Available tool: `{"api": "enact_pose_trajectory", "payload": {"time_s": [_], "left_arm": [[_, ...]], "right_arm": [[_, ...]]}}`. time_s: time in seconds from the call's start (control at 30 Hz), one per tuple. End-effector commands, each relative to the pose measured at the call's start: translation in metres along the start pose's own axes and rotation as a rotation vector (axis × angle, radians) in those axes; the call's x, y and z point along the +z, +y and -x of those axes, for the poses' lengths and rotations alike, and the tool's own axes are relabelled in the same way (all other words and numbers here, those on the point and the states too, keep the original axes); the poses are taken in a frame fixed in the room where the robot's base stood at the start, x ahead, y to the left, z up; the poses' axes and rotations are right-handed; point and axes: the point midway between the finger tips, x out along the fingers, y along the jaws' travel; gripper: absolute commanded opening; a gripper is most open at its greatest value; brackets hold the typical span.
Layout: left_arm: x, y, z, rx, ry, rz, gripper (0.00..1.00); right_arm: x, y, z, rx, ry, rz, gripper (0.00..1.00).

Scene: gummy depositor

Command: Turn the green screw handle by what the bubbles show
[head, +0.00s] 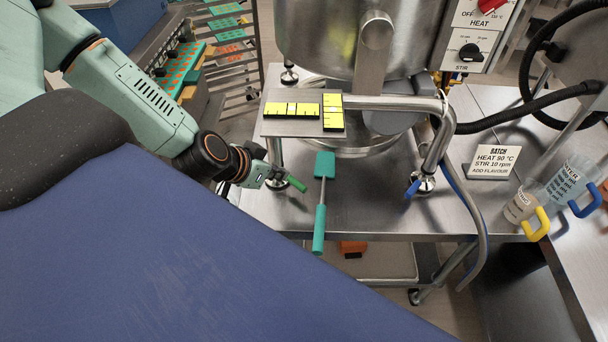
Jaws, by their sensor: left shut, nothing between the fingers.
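Two yellow spirit levels sit at right angles on a steel plate (290,128) beside the kettle: one lies crosswise (292,110), the other lengthwise (333,112). Their bubbles are too small to read. The green screw handle (297,184) sticks out at the foot on the left side of the kettle stand. My left gripper (272,178) is shut and empty, close to the left end of the green handle; I cannot tell whether they touch. A blue screw handle (412,188) is at the right foot (425,181). My right gripper is not in view.
A teal spatula (320,205) lies on the steel table between the feet, its handle over the front edge. A batch card (493,161) and two jugs with yellow (537,225) and blue (586,200) handles stand at right. A bent steel pipe (440,135) comes down near the blue handle.

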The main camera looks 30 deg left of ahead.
Motion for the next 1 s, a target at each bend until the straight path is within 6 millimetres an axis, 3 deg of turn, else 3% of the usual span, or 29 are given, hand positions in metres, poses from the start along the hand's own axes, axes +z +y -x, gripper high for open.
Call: {"api": "enact_pose_trajectory", "payload": {"time_s": [0.7,1.0], "left_arm": [[0.001,0.002,-0.075,0.002,0.001,-0.015,0.00],[-0.001,0.002,-0.098,0.002,0.001,-0.009,0.00]], "right_arm": [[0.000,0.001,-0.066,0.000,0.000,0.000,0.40],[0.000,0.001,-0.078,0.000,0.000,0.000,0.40]]}}
